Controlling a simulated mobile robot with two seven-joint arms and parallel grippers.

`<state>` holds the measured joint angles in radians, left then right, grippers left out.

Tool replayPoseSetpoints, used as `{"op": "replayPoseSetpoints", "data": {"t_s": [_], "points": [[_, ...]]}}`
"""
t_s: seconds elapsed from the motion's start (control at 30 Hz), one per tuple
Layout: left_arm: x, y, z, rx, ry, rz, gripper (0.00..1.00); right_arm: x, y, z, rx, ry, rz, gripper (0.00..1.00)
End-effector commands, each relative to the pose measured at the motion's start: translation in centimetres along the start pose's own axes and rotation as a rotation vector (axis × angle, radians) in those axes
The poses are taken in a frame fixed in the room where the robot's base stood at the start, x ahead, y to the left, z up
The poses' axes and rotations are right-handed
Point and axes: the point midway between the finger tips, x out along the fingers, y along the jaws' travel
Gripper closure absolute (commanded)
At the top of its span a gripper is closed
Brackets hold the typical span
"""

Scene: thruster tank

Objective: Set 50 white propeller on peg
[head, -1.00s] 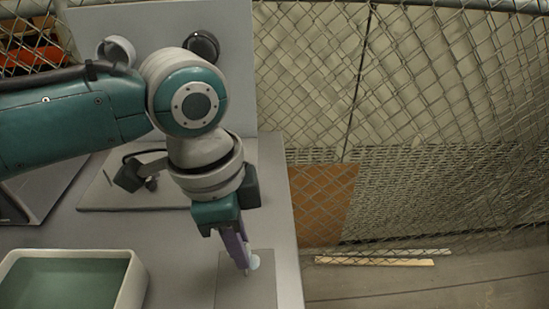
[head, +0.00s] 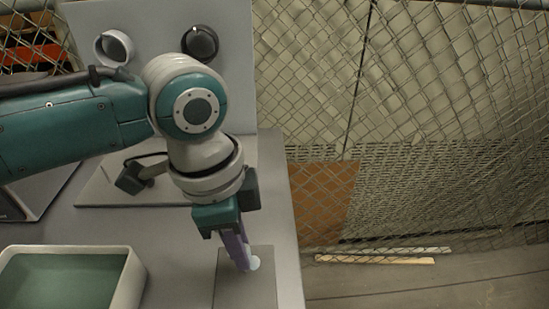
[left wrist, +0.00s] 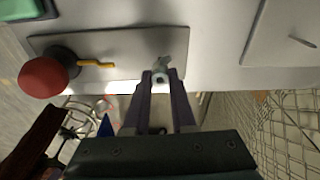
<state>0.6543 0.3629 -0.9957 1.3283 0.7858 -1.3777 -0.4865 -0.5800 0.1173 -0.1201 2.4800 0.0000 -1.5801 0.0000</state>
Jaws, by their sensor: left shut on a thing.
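My left gripper (head: 246,265) points down over the front right part of the bench and is shut on a small white propeller (head: 255,263). In the left wrist view the propeller (left wrist: 163,66) looks grey and sits between the fingertips (left wrist: 160,79), over the end of a grey plate (left wrist: 110,66). The same plate (head: 246,290) lies under the fingers in the head view. No peg shows clearly under the propeller; fingers and propeller cover that spot, so I cannot tell whether they touch one. My right gripper is not in view.
A cream tray with a green floor (head: 138,274) stands left of the plate. A red button (left wrist: 44,77) and a yellow hook (left wrist: 97,64) are on the plate. A board with a black lever (head: 130,178) lies behind. The bench ends just right of the plate.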

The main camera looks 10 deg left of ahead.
Motion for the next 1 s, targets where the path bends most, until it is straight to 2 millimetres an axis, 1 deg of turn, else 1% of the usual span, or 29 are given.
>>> {"op": "replayPoseSetpoints", "data": {"t_s": [1.0], "points": [[1.4,0.0,0.2,0.0,0.0,0.0,1.0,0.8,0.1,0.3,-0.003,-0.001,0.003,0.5]]}}
